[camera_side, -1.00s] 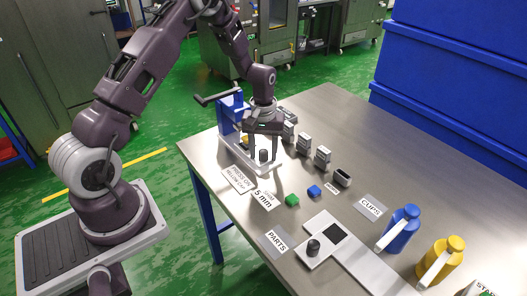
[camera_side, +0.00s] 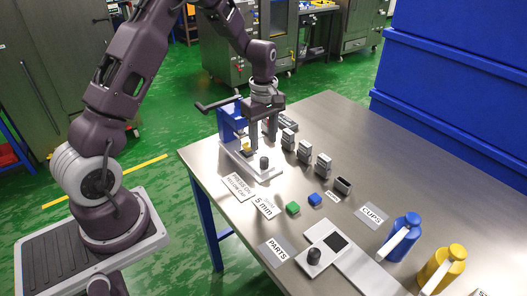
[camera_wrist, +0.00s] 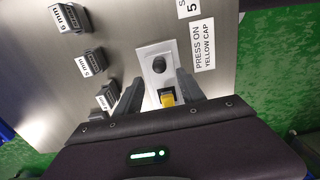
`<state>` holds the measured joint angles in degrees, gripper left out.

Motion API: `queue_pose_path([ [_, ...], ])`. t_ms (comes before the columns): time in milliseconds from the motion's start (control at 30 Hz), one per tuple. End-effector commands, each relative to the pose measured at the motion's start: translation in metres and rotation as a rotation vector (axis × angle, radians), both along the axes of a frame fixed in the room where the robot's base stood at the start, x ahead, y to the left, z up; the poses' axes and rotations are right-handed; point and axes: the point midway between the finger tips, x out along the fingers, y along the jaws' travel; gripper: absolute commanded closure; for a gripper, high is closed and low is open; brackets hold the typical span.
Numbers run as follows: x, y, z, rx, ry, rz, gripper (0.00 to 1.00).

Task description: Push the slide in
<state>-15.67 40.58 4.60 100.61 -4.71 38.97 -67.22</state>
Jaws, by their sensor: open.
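The slide (camera_wrist: 146,77) is a pale plate with a black round knob, sticking out in front of the blue press (camera_side: 230,120). In the side view its knob (camera_side: 264,162) stands upright at the near end. A yellow cap (camera_wrist: 167,97) sits behind the knob, on the press side; it also shows in the side view (camera_side: 246,146). My gripper (camera_wrist: 159,77) is open and empty, its fingers to either side of the slide and cap in the wrist view. In the side view it hangs beside the press, behind the knob. I cannot tell whether a finger touches anything.
Several grey blocks with mm labels (camera_wrist: 92,63) stand in a row beside the press. Blue (camera_side: 401,238) and yellow (camera_side: 441,267) bottles stand at the right.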

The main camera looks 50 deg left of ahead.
Motion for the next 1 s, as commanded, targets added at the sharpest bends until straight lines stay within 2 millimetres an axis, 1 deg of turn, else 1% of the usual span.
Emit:
queue_pose_path([
  [33, 0.0, 0.001, 0.001, 0.0, -0.001, 0.107, 0.54],
  [100, 0.0, 0.001, 0.001, 0.0, 0.0, 0.218, 0.54],
  [167, 0.0, 0.001, -0.003, -0.001, 0.002, 0.259, 0.54],
  [400, -0.001, 0.001, -0.049, -0.002, 0.004, 0.266, 0.54],
  [500, 0.0, 0.001, -0.062, -0.001, 0.003, 0.263, 0.54],
  [600, 0.0, 0.001, -0.068, 0.0, 0.001, 0.263, 0.54],
  [800, 0.0, 0.001, -0.069, 0.0, 0.0, 0.262, 0.54],
  [833, 0.0, 0.001, -0.069, 0.0, 0.0, 0.262, 0.55],
  [967, 0.0, 0.001, -0.069, 0.0, 0.0, 0.262, 0.81],
  [1000, 0.0, 0.001, -0.069, 0.0, 0.0, 0.262, 0.89],
])
